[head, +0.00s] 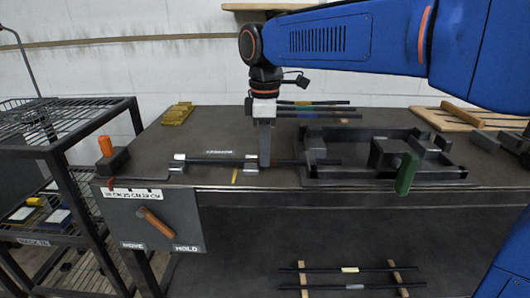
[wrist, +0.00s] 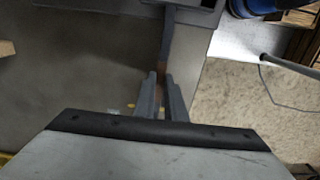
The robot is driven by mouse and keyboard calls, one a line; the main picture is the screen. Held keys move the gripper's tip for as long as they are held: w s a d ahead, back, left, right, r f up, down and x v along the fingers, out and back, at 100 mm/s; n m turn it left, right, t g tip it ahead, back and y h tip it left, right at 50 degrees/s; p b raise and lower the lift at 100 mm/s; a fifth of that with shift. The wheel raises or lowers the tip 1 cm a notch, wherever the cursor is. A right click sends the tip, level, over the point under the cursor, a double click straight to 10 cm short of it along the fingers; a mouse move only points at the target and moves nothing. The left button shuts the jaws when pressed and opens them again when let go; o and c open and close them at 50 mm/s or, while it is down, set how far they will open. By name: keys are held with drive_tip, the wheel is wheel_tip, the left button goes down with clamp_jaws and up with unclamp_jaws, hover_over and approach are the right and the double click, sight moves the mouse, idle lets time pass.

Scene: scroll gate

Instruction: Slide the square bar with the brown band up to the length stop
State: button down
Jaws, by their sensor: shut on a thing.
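The dark bar (head: 215,161) lies level along the front of the bench, through two small light guides (head: 179,160). Its right end reaches into the black frame. In the wrist view my gripper (wrist: 161,77) is shut on the bar (wrist: 168,45), with a brown patch, seemingly the band, between the fingertips. A dark block with an orange knob (head: 105,147), possibly the length stop, stands at the bench's left end, apart from the bar's left end.
A front panel carries a centimetre scale (head: 133,194) and an orange lever (head: 156,223) slanting toward HOLD. The black frame (head: 385,178) holds a green-handled clamp (head: 407,173). Several banded bars (head: 315,108) lie behind; a wire rack (head: 60,130) stands left.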

idle(0.3)
drive_tip(key=c, duration=1.7)
unclamp_jaws()
drive_tip(key=shift+r, duration=0.1)
